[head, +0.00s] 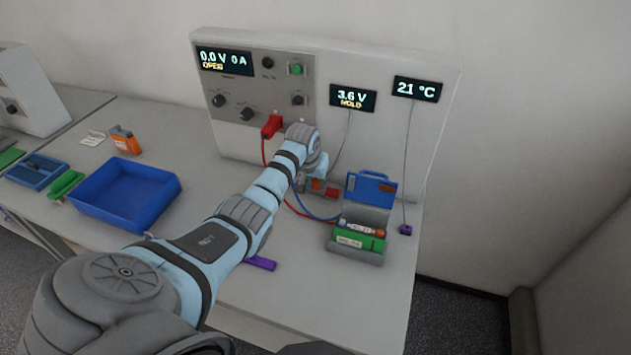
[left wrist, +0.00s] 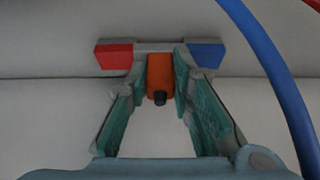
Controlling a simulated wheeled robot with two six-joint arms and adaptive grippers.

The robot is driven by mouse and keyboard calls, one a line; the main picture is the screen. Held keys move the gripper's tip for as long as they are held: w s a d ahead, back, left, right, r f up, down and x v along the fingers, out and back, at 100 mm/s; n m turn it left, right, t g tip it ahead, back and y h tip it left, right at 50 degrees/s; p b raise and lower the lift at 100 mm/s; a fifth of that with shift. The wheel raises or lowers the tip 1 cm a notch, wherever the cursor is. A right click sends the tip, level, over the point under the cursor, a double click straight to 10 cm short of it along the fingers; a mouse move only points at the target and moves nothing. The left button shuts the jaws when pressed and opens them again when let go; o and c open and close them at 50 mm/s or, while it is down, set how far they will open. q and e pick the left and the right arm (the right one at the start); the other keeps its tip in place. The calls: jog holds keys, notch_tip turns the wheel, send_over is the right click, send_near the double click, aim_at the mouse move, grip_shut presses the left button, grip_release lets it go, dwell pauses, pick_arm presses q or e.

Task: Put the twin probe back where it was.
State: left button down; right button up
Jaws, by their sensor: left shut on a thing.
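The twin probe (left wrist: 159,74) shows in the left wrist view as an orange grip with a black end. A grey crossbar with a red end and a blue end lies right behind it and appears joined to it. My left gripper (left wrist: 161,86) is shut on the orange grip, one finger on each side. In the head view my left gripper (head: 318,186) is low before the panel, under the 3.6 V HOLD display (head: 352,97), whose thin cord runs down behind it. My wrist hides much of the probe there. I cannot tell whether the probe touches the table.
A grey holder (head: 356,257) with an open blue clamp (head: 371,187) and cells stands to the right of my gripper. A purple sensor (head: 405,230) lies beyond it. Red and blue cables (head: 318,217) run close by. A blue tray (head: 123,190) stands at the left.

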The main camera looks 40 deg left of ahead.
pick_arm(q)
jog(key=c, duration=1.4)
grip_release()
jog(key=shift+s, duration=0.15)
jog(key=shift+r, duration=0.1)
jog(key=shift+r, duration=0.2)
jog(key=p+v, duration=0.2)
jog(key=v, duration=0.9)
jog(key=shift+s+r+p, duration=0.15)
jog(key=shift+r+p, duration=0.1)
jog(key=shift+p, duration=0.05)
